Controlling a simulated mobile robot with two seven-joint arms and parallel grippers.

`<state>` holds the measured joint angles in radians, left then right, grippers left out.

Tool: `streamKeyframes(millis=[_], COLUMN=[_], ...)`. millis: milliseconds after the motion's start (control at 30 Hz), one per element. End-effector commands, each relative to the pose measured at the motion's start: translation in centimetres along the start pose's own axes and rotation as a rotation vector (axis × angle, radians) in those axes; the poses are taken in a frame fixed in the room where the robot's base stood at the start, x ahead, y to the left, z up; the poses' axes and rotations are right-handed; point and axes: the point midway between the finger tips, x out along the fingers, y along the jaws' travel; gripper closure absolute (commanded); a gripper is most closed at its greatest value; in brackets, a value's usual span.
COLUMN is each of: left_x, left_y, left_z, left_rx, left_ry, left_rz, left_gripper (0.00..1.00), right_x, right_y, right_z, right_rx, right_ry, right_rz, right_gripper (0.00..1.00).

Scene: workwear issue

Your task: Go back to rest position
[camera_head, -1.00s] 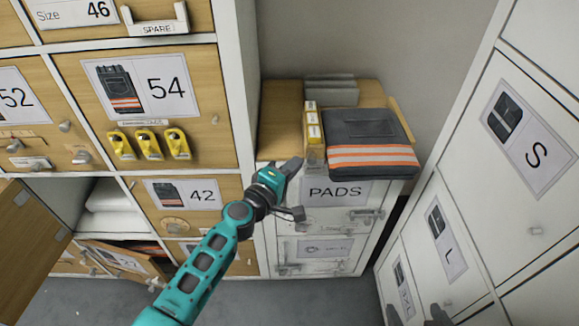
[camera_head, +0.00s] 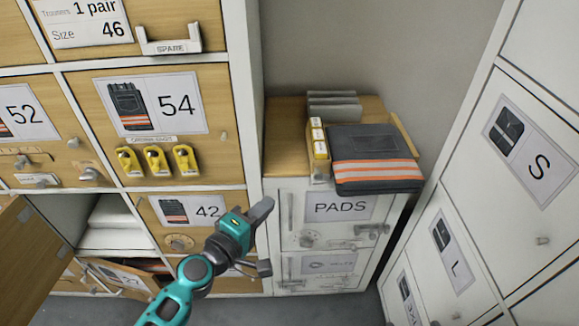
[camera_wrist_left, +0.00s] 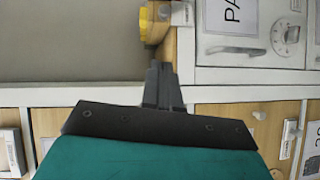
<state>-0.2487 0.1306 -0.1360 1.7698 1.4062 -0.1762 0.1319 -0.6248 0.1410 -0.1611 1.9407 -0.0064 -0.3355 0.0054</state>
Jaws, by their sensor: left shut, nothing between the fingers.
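My left gripper (camera_head: 264,238) is teal with dark fingers and shows in the lower middle of the head view, in front of the lockers and left of the PADS cabinet (camera_head: 290,262). It is shut and empty. In the left wrist view its closed fingers (camera_wrist_left: 162,84) point toward the cabinet's side, apart from the yellow-fronted box (camera_wrist_left: 152,22). My right gripper is in neither view.
Folded dark trousers with orange bands (camera_head: 376,160) lie on the PADS cabinet beside a small box row (camera_head: 318,150). An open locker door (camera_head: 25,250) juts out at left. White lockers (camera_head: 500,200) stand at right. Grey floor (camera_head: 345,310) lies free between.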

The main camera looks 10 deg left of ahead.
Motion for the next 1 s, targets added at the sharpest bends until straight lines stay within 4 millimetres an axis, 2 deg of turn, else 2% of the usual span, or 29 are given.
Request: streamKeyframes(millis=[200,333,467,700,900,1000], left_x=[-0.2,-1.2,-3.3,-8.3,-11.8,-12.9], left_y=[-0.1,-1.1,-3.1,-7.2,-9.3,-9.8], left_z=[0.1,0.9,2.3,4.0,4.2,4.2], left_rx=[0.016,0.135,0.374,0.883,1.229,1.333], left_ry=[-0.002,-0.022,-0.066,-0.181,-0.273,-0.301], left_rz=[-0.006,-0.046,-0.125,-0.293,-0.404,-0.436], left_gripper=[1.00,1.00,1.00,1.00,1.00,1.00], right_x=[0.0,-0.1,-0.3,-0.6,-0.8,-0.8], right_y=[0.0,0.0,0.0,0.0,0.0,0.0], right_z=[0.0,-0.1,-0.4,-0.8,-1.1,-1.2], right_rx=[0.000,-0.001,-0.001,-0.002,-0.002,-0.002], right_ry=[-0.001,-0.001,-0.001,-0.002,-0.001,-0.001], right_rz=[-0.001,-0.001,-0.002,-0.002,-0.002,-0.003], right_gripper=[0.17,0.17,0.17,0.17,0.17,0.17])
